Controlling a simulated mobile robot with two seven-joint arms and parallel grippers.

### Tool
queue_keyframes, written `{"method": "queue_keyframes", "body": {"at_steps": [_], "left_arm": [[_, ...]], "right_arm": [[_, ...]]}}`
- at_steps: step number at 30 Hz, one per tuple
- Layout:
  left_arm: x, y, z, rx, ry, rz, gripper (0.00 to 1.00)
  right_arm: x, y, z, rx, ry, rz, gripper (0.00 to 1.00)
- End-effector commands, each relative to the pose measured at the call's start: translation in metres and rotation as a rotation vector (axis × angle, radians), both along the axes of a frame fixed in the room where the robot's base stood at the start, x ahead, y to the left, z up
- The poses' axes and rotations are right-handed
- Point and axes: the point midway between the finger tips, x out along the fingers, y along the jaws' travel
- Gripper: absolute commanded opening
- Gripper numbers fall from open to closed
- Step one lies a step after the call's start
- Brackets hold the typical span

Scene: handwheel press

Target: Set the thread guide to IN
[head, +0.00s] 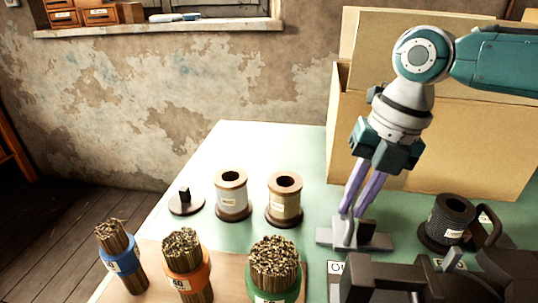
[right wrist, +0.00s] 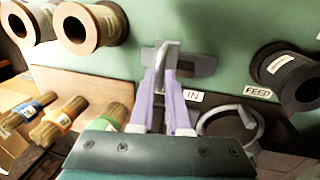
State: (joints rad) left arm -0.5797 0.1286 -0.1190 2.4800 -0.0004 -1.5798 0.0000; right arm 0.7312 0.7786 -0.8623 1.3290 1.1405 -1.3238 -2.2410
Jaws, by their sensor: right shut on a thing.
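The thread guide is a grey plate (head: 378,241) on the green table, with an upright grey lever (right wrist: 167,52) at its middle. My right gripper (head: 352,212) reaches down from above, its purple fingers shut on the lever. In the right wrist view my right gripper (right wrist: 160,82) has its fingertips at the lever. An IN label (right wrist: 192,96) lies just right of the fingers in that view. In the head view a label beginning with O (head: 335,267) is partly hidden by dark machinery. My left gripper is not in view.
A black spool (head: 450,220) stands right of the guide, with a FEED label (right wrist: 257,91) near it. Two tan spools (head: 231,192) and an empty spindle (head: 186,200) stand left. Bundles of sticks (head: 272,265) line the front. A cardboard box (head: 430,130) stands behind.

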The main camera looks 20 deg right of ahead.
Motion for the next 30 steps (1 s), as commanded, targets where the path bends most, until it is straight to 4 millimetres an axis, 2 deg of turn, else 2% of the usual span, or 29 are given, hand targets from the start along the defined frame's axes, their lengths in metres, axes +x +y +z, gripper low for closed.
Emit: {"method": "queue_keyframes", "body": {"at_steps": [1,7,18,19,24,26,30], "left_arm": [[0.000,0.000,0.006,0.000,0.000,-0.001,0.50],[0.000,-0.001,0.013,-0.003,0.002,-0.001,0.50],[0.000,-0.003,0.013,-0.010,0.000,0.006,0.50],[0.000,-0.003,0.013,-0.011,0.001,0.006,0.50],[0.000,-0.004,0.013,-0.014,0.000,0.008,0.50],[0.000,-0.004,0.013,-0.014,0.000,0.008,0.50],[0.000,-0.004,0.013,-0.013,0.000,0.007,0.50]], "right_arm": [[-0.005,-0.009,0.003,-0.003,0.005,-0.004,0.00],[-0.023,-0.038,0.001,-0.003,0.003,-0.005,0.00],[-0.027,-0.044,0.000,-0.005,0.004,-0.002,0.00],[-0.027,-0.044,0.000,-0.006,0.004,-0.002,0.18],[-0.026,-0.044,0.000,-0.005,0.003,-0.002,0.37],[-0.026,-0.044,0.000,-0.005,0.002,-0.002,0.44],[-0.026,-0.043,0.000,-0.003,0.001,-0.001,0.45]]}}
